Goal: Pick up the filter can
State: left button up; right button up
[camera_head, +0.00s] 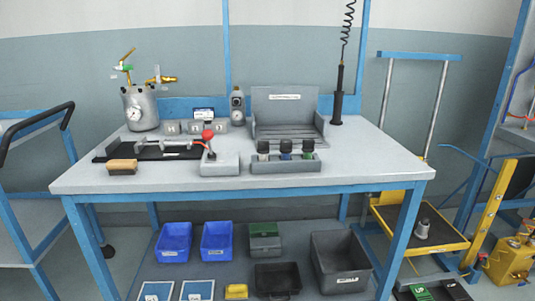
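No label I can read marks one thing as the filter can. A small grey can-like thing (423,228) stands on the low platform of the yellow cart at the right. A grey pot (140,108) with a gauge and brass valves stands at the bench's back left. Three small dark-topped containers, the left one (263,150), the middle one (286,149) and the right one (308,149), stand in a grey holder (262,167) near the front right edge. Neither of my grippers shows.
The bench (352,160) also bears a red-knobbed lever box (219,163), a brown block (122,167) and a grey open-fronted stand (284,107). The yellow cart (448,243) stands at right. The bench's right end is clear.

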aim_at(420, 233)
jog(key=z, duration=1.3)
jog(key=l+u, duration=0.15)
jog(key=u, duration=0.25)
jog(key=i+l+u, duration=0.1)
jog(key=u, duration=0.25)
jog(key=l+u, duration=0.25)
jog(key=l, duration=0.3)
jog(key=l+u, duration=0.25)
jog(key=l, duration=0.35)
jog(key=l+u, duration=0.15)
jog(key=l, duration=0.4)
jog(key=k+l+u, duration=0.1)
jog(key=l, duration=1)
jog(key=k+l+u, duration=0.1)
jog(key=l, duration=0.45)
jog(key=k+l, duration=0.15)
jog(key=l, duration=0.4)
jog(key=k+l, duration=0.1)
jog(key=l, duration=0.45)
jog(key=i+u, duration=0.05)
